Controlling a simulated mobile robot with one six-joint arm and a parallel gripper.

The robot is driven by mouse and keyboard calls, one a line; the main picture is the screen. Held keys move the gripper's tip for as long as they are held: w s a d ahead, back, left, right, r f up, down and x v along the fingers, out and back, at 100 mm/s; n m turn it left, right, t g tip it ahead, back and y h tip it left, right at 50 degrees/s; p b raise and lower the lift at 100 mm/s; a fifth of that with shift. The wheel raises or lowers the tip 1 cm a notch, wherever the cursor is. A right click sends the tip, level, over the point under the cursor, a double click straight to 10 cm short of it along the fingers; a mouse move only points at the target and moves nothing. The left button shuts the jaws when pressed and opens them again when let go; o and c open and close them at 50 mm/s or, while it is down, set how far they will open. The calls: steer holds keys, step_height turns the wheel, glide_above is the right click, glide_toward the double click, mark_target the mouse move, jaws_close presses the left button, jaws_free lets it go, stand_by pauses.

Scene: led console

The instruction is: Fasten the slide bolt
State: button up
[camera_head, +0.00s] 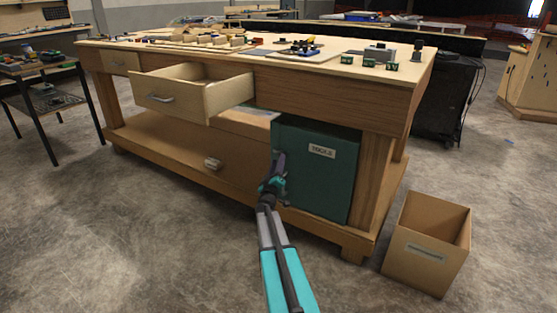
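A dark green cabinet (328,185) with a white label (321,151) stands under the workbench, on its lower shelf. Its front looks closed. My gripper (279,160) is at the left part of the cabinet front, seen from behind along my arm. The slide bolt cannot be made out; my gripper and wrist cover that part of the front. The fingers are too small and dark to tell whether they are open or shut, or whether they touch anything.
The workbench (280,75) carries several small parts and boards on top. A drawer (170,97) at its left stands open. A small pale object (213,163) is at the lower shelf. An open wooden box (415,265) stands on the floor at right.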

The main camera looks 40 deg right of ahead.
steer(key=p+v, duration=0.2)
steer(key=v, duration=0.8)
steer(key=shift+s+a, duration=0.15)
steer(key=shift+a, duration=0.1)
steer(key=shift+f, duration=0.1)
